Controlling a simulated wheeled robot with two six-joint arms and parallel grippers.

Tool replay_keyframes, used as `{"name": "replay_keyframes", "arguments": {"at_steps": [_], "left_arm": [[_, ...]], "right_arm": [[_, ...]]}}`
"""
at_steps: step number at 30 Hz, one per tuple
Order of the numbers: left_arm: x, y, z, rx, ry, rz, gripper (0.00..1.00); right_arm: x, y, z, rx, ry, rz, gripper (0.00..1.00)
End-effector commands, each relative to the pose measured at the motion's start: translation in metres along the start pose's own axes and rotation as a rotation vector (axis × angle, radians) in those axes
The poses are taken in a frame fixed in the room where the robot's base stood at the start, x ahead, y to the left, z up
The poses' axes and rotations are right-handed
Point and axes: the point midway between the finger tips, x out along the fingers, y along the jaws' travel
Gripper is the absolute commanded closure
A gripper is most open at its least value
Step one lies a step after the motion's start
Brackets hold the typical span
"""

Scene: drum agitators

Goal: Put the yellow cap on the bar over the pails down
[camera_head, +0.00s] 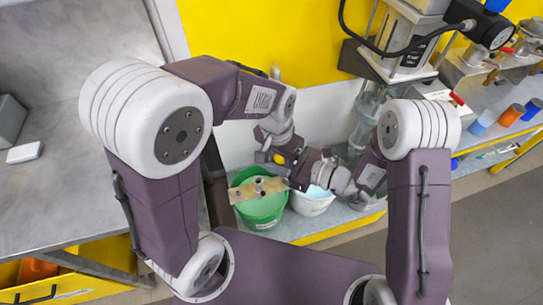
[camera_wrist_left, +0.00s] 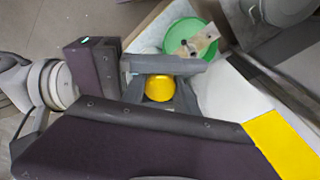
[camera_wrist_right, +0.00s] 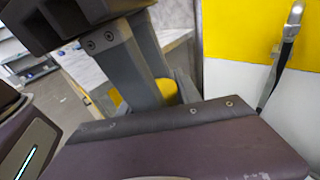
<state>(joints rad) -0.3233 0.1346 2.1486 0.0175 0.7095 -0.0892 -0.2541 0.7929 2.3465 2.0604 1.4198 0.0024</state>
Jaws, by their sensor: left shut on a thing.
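The yellow cap (camera_wrist_left: 159,88) sits between the fingers of my left gripper (camera_wrist_left: 160,92), which is shut on it. The cap also shows in the right wrist view (camera_wrist_right: 167,88), partly behind grey fingers. In the head view only a little yellow (camera_head: 279,159) shows. My right gripper (camera_head: 300,168) is close beside the left one; its grey fingers reach across near the cap. I cannot tell whether they touch it. The tan bar (camera_head: 241,193) lies across the top of the green pail (camera_head: 262,211), with dark spots or holes in it. It also shows in the left wrist view (camera_wrist_left: 207,37).
A white pail (camera_head: 313,205) with pale blue contents stands right of the green pail. A grey metal bench (camera_head: 45,195) is at the left. A stand with a machine (camera_head: 400,45) rises behind on the right. Blue and orange cups (camera_head: 511,115) stand on the right shelf.

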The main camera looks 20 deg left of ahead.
Motion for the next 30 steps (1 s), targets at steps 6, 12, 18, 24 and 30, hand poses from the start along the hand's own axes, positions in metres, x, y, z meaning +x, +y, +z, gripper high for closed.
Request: {"name": "replay_keyframes", "arguments": {"at_steps": [6,12,18,24,30], "left_arm": [[0.0,0.0,0.0,0.001,0.0,0.0,0.48],[0.0,0.0,0.0,0.002,0.0,0.0,0.39],[-0.02,0.0,-0.001,0.003,0.005,-0.001,0.39],[-0.073,0.0,-0.002,0.0,0.008,0.0,0.39],[-0.11,0.0,-0.001,-0.002,0.004,0.0,0.39]], "right_arm": [[0.0,0.0,0.0,0.0,0.0,0.0,1.0],[0.0,0.0,0.0,0.0,0.0,0.0,1.0],[0.0,0.0,-0.001,0.002,0.002,0.0,1.0],[0.0,0.0,-0.001,0.001,0.002,0.0,1.0],[0.0,0.0,0.0,0.0,0.001,0.0,1.0]]}}
